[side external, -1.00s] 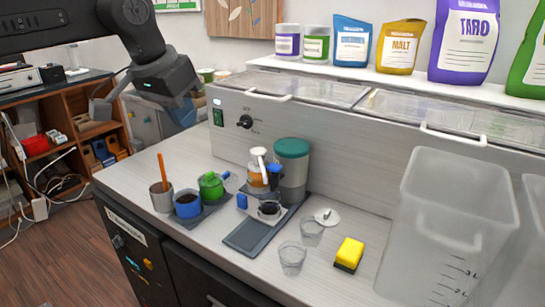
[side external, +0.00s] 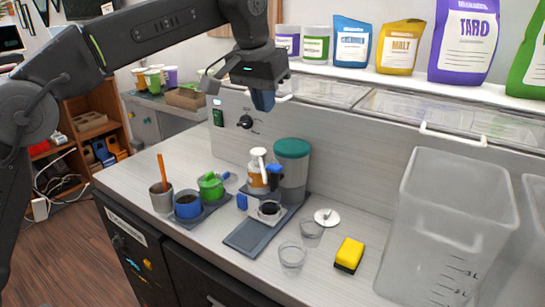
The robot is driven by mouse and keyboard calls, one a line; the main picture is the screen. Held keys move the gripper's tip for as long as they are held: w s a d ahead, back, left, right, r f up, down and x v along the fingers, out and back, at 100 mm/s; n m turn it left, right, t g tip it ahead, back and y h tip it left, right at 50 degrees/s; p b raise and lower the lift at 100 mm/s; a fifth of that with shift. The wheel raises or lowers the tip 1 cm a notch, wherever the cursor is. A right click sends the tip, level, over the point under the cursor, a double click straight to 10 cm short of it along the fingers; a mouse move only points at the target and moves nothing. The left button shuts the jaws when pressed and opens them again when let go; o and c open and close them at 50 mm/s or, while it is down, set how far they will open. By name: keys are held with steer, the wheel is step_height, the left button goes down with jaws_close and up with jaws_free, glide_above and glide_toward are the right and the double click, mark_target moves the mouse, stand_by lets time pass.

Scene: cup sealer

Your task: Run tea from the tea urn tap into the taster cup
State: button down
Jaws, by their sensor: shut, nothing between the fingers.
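A grey cylinder with a teal lid (side external: 293,178), seemingly the tea urn, stands at the counter's middle. A blue piece (side external: 275,171) at its front left looks like the tap. A small clear cup (side external: 269,214) with something dark inside sits below that piece, on a pale base; I cannot tell whether it is the taster cup. Two clear cups, one nearer (side external: 292,260) and one farther back (side external: 311,231), stand to the right. My gripper (side external: 263,103) is shut and empty, pointing down high above the counter, above and slightly left of the urn.
An amber pump bottle (side external: 257,180) stands close left of the urn. A green pot (side external: 211,186), a blue cup (side external: 187,206) and a grey cup with an orange stick (side external: 161,197) are farther left. A yellow sponge (side external: 350,252) and large clear bin (side external: 435,240) are right.

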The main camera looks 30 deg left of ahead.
mark_target(272, 167)
steer(key=x, duration=0.8)
steer(key=s+x, duration=0.1)
steer(key=x, duration=0.4)
steer(key=shift+f, duration=0.6)
steer(key=shift+s+f, duration=0.1)
steer(key=shift+f, duration=1.2)
steer(key=shift+a, duration=0.1)
stand_by(1.3)
stand_by(0.6)
step_height(272, 167, up, 5)
steer(key=shift+f, duration=0.15)
steer(key=v, duration=1)
steer(key=shift+r, duration=0.5)
